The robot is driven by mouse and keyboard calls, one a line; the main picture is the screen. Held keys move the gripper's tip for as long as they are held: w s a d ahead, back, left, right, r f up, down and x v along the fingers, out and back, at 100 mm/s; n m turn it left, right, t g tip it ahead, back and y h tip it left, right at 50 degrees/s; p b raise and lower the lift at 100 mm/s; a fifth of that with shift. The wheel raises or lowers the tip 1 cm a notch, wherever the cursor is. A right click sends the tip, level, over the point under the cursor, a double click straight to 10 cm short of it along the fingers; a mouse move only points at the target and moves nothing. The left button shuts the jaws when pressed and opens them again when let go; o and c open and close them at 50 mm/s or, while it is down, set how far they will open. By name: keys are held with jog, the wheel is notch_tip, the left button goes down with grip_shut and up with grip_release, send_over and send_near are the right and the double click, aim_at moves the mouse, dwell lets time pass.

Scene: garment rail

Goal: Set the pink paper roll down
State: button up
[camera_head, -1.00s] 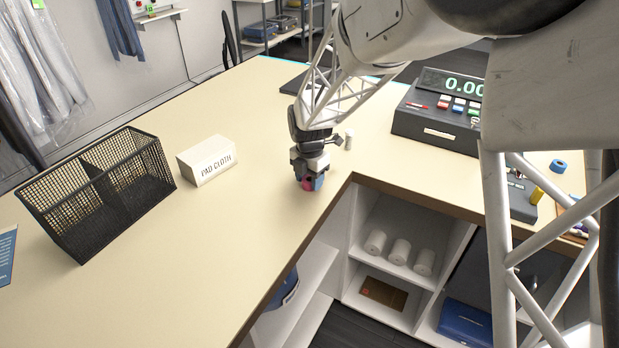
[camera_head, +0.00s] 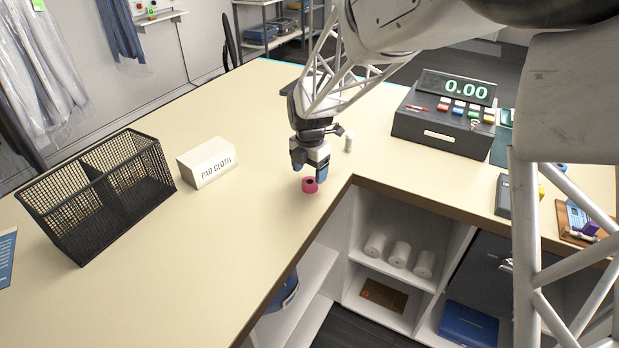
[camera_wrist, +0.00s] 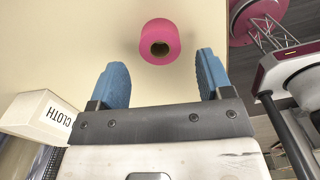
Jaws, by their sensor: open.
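The pink paper roll (camera_head: 310,185) rests on the cream counter (camera_head: 235,235), close to the counter's inner corner. In the wrist view the pink roll (camera_wrist: 160,41) shows its dark core opening, just beyond the fingertips and between their lines. My gripper (camera_head: 310,174) is just above the roll, pointing down. Its blue fingers are spread apart with nothing between them, as the wrist view (camera_wrist: 162,70) shows. The roll looks free of both fingers.
A black mesh basket (camera_head: 98,195) and a white PAD CLOTH box (camera_head: 207,162) stand to the left. A small white roll (camera_head: 349,142) stands behind right. A cash register (camera_head: 444,112) is at right. The counter's edge drops to shelves (camera_head: 385,285) close by.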

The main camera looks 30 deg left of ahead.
aim_at(311, 182)
notch_tip(311, 182, up, 8)
jog(key=shift+r, duration=0.2)
dwell(0.8)
jog(key=s+d+r+m, duration=0.25)
jog(key=d+m, duration=0.25)
jog(key=d, duration=0.6)
jog(key=s+d+r+m+t, duration=0.1)
jog(key=d+r+m, duration=0.4)
jog(key=d, duration=0.5)
jog(key=s+d+r+m, duration=0.2)
jog(key=d+m, duration=0.4)
jog(key=d, duration=0.5)
jog(key=s+d+f+m+t, duration=0.1)
jog(key=s+d+f+m, duration=0.2)
jog(key=s+d+m, duration=1.5)
jog(key=s+d, duration=0.2)
jog(key=d, duration=0.1)
jog(key=shift+t, duration=0.3)
